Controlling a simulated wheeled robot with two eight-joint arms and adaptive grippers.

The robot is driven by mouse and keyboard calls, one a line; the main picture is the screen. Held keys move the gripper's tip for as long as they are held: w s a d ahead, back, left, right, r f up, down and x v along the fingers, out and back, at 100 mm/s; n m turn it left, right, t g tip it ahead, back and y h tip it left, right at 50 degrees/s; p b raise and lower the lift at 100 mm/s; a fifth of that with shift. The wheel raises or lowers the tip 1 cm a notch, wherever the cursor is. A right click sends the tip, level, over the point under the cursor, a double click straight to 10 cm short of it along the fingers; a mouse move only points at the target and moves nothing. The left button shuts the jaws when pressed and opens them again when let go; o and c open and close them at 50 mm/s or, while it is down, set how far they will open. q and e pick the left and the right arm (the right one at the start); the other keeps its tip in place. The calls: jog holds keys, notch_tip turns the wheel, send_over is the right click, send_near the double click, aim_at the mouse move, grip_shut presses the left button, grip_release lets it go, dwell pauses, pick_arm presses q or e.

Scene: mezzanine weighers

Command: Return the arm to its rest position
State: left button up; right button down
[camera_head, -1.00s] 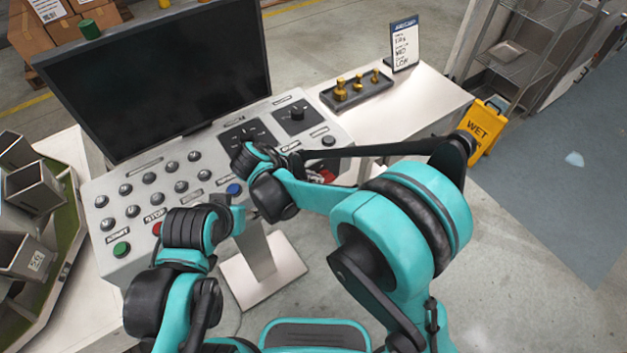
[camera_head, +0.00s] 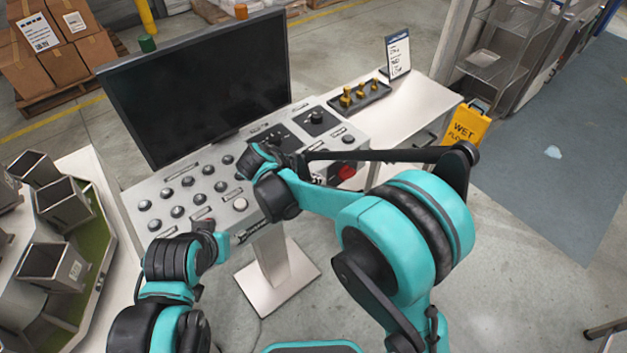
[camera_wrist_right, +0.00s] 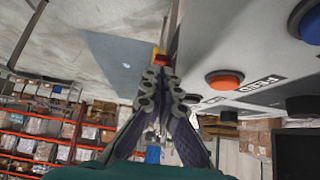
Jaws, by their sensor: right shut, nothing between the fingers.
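My right arm reaches in from the right in the head view and bends over the right part of the control panel (camera_head: 160,193). Its gripper (camera_head: 312,168) is partly hidden by its own links. In the right wrist view my right gripper (camera_wrist_right: 162,78) is shut and empty, with its fingers together. The panel face, with an orange button (camera_wrist_right: 224,80) and a blue button (camera_wrist_right: 311,24), lies just to its right, apart from the fingers. My left arm comes in from the lower left, its end (camera_head: 215,242) by the panel's front edge. Its fingers are too small to read.
A black monitor (camera_head: 205,90) stands behind the panel. To the right are a white table (camera_head: 425,100), a dark weight tray (camera_head: 373,94), a small sign (camera_head: 398,55) and a yellow wet-floor sign (camera_head: 467,127). Grey bins (camera_head: 52,268) stand left.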

dwell(0.4)
jog(key=s+d+r+n+y, duration=0.3)
jog(key=s+d+r+n, duration=0.2)
jog(key=s+d, duration=0.4)
jog(key=s+d+n+t+y+b, duration=0.2)
jog(key=s+d+n, duration=0.3)
jog(key=s, duration=0.6)
jog(key=shift+s+d+f+n+y, duration=0.2)
jog(key=shift+f+n+y, duration=0.15)
jog(key=shift+y, duration=0.55)
